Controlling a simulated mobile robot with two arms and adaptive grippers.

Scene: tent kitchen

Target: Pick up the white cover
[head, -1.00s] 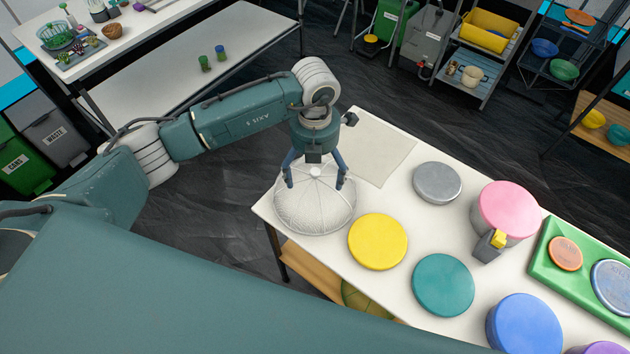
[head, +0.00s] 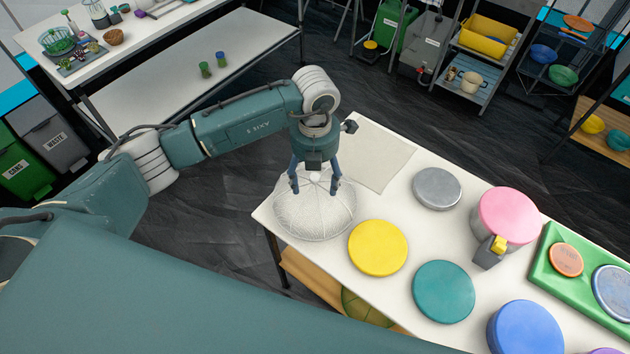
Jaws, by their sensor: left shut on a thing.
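The white cover (head: 314,215) is a domed, ribbed mesh cover at the left end of the white table (head: 470,205). My left gripper (head: 315,188) points down over its top from above. Its two fingers are closed in on either side of the small knob at the crown of the cover, holding it. I cannot tell whether the cover's rim is on the table or slightly above it. My right gripper is not in view.
A yellow lid (head: 378,247), a teal lid (head: 443,291) and a grey lid (head: 437,188) lie near the cover. A pink-lidded container (head: 507,216), a blue-lidded one (head: 525,329) and a green tray (head: 590,285) stand further right. A beige sheet (head: 372,152) lies behind the cover.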

